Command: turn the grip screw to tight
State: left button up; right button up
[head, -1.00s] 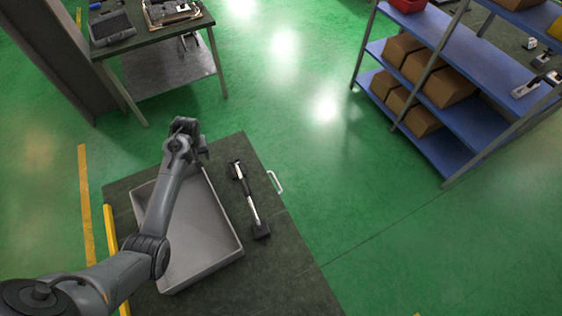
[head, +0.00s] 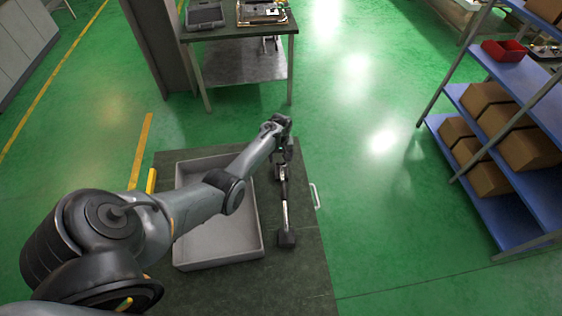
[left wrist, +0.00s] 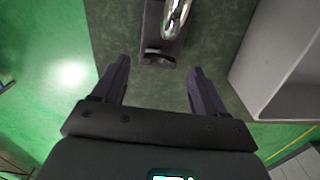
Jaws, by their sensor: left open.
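A long tool with a silver shaft (head: 284,212) and black end blocks lies on the dark table, right of the grey tray. In the left wrist view its near end shows a shiny metal part (left wrist: 174,18) and a dark knob-like piece (left wrist: 157,58), which may be the grip screw. My left gripper (head: 283,140) is over the tool's far end and partly covers it. In the left wrist view the left gripper (left wrist: 158,68) has its fingers apart, one on each side of the knob's line, with nothing between them clearly held. My right gripper is not in view.
The empty grey tray (head: 262,230) stands left of the tool, under my left arm. A white handle (head: 316,196) is on the table's right edge. A workbench (head: 238,33) is at the back, and a blue shelf (head: 502,212) with brown boxes (head: 527,149) is at the right.

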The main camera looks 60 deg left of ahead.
pick_arm(q)
jog(key=shift+f+b, duration=0.35)
jog(key=shift+f, duration=0.9)
jog(key=c, duration=1.1)
jog(key=shift+o, duration=0.2)
